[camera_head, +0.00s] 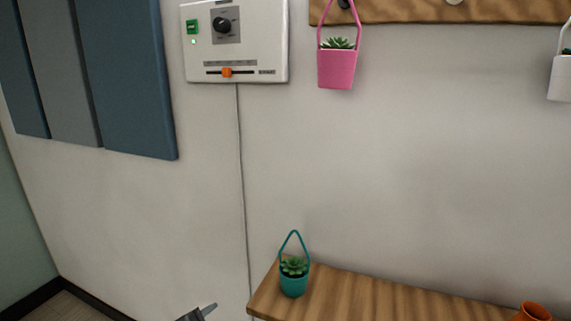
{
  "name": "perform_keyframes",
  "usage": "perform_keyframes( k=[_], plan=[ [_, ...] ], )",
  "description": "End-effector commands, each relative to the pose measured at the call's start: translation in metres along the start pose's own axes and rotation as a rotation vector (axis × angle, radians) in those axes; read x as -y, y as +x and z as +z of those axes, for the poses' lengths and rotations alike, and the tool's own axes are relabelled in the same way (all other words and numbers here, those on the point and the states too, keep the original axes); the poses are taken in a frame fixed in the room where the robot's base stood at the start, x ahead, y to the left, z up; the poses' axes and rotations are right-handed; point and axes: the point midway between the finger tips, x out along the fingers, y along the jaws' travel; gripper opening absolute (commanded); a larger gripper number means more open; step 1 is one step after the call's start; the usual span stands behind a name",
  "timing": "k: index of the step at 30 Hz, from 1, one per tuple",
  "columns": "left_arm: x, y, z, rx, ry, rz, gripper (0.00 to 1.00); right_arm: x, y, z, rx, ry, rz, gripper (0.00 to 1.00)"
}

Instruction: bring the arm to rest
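A dark grey gripper tip, which looks like my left gripper (203,311), pokes in at the bottom edge, left of the middle. Only a small part of it shows, so I cannot tell whether it is open or shut. It is left of the wooden shelf and apart from the teal pot in this view. The rest of that arm is below the picture. My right gripper is not in view.
A wooden shelf (400,299) holds a teal hanging pot (294,285) and an orange pot (533,312). A white control panel (270,38) with a cable (241,160), a pink pot (337,69) and a white pot (561,78) are above. Blue-grey panels (125,75) hang left.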

Motion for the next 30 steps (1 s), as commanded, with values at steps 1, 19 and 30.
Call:
perform_keyframes(
  k=[1,19,30],
  plan=[
    [-0.031,-0.011,0.029,0.075,-0.117,0.05,0.53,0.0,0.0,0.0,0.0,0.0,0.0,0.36],
    [-0.21,-0.167,0.191,0.738,-0.882,0.252,0.53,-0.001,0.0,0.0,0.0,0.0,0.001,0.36],
    [-0.28,-0.104,0.25,0.795,-0.895,0.282,0.53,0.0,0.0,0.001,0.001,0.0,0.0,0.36]
  ],
)
